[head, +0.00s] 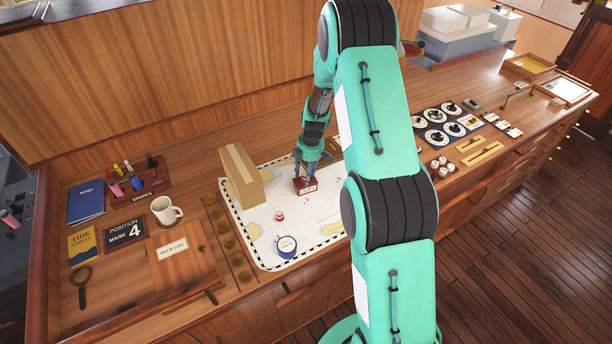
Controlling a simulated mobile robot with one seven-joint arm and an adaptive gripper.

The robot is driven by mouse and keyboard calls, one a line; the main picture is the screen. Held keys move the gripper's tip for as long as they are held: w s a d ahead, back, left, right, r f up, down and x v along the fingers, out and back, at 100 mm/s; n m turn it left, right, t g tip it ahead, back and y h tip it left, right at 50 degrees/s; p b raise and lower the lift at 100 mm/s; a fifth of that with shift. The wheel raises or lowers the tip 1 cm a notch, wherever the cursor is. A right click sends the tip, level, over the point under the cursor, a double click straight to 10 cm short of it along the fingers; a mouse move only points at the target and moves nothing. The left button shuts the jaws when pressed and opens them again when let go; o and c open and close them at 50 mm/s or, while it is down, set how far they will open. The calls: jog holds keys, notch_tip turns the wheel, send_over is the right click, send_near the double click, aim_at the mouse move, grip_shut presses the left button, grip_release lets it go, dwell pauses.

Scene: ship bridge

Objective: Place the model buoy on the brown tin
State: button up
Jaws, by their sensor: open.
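A small red-and-white piece (279,215), which looks like the model buoy, stands on the white chart (320,226). A small dark reddish-brown box with a pale label (306,187), which looks like the brown tin, sits on the chart behind it and to its right. My gripper (306,174) points down right at the brown tin, with its open fingers over or around it; I cannot tell whether they touch it. The fingers hide part of the tin's top. The buoy stands apart from my gripper.
A tall cardboard-coloured box (240,178) stands left of my gripper. A round blue-and-white tin (287,246) sits near the chart's front edge. A white mug (165,210) and books are at left. My arm hides the chart's right part.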

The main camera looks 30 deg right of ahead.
jog(key=shift+r, duration=0.2)
notch_tip(320, 180, up, 12)
jog(key=d+b, duration=0.1)
jog(key=shift+s, duration=0.25)
dwell(0.3)
jog(key=shift+f, duration=0.1)
dwell(0.5)
